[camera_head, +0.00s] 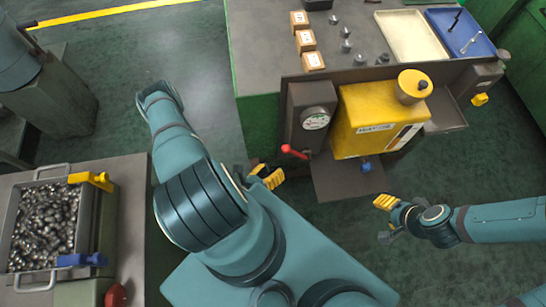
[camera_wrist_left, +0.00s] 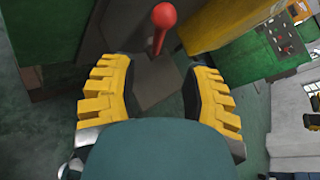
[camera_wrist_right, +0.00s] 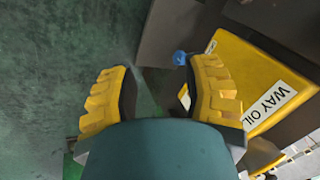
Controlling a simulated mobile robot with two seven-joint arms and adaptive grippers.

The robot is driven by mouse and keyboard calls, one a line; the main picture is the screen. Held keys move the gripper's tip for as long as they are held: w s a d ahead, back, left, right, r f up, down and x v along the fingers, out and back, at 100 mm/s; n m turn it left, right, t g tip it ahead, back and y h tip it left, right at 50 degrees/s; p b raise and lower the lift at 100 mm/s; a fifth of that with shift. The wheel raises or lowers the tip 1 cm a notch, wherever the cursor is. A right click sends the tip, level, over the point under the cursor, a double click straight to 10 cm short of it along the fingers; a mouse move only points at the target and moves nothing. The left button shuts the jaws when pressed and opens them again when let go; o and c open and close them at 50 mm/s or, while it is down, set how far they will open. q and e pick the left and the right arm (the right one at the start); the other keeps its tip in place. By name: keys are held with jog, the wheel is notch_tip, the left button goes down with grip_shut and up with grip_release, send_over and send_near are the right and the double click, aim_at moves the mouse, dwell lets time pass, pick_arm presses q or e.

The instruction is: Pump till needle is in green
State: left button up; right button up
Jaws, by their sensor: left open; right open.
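The pressure gauge (camera_head: 315,119) sits on a grey pump housing (camera_head: 296,135) at the workbench's front. Its needle is too small to read. A red-knobbed pump lever (camera_head: 290,150) sticks out below the gauge, and the knob also shows in the left wrist view (camera_wrist_left: 164,16). My left gripper (camera_head: 266,176) is open just below and left of the knob. In its wrist view the knob lies ahead between the fingers, not gripped. My right gripper (camera_head: 385,212) is open and empty, below and right of the yellow oil tank (camera_head: 372,118), which also shows in the right wrist view (camera_wrist_right: 262,85).
A blue knob (camera_head: 366,167) sits under the tank. The bench (camera_head: 262,60) holds wooden blocks (camera_head: 306,41), a cream tray (camera_head: 410,36) and a blue tray (camera_head: 462,33). A bin of metal parts (camera_head: 45,225) stands at left. The floor at right is clear.

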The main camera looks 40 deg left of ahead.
pick_arm(q)
jog(key=shift+a+f, duration=0.1)
jog(key=c, duration=0.5)
jog(key=a+f+m+t+b, duration=0.1)
jog(key=b, duration=0.1)
jog(key=a+f+m+t+h+b, duration=0.1)
jog(key=a+b, duration=0.1)
jog(key=b, duration=0.1)
jog(key=w+a+f+m+t+h+b, duration=0.1)
jog(key=a+b, duration=0.1)
jog(key=shift+a+f, duration=0.1)
grip_shut()
jog(key=s+a+f+m+t+h+b, duration=0.1)
jog(key=s+a+f+m+h+b, duration=0.3)
jog(key=m+h+b, duration=0.5)
send_near(297, 154)
jog(key=w+r, duration=0.3)
jog(key=r, duration=0.2)
jog(key=shift+w+a, duration=0.15)
jog(key=shift+w, duration=0.1)
